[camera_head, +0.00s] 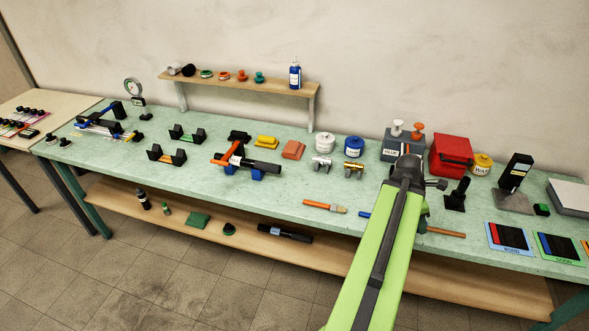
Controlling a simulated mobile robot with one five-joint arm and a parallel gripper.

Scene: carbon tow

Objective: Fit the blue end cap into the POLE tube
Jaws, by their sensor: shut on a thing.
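My green arm reaches in from the lower right. I cannot make out the blue end cap. Another black tube (285,233) with a pale label lies on the lower shelf. The labels are too small to read, so I cannot tell which is the POLE tube.
A raised wooden shelf (290,91) at the back carries caps and a blue bottle. Bare bench lies left of the brush.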

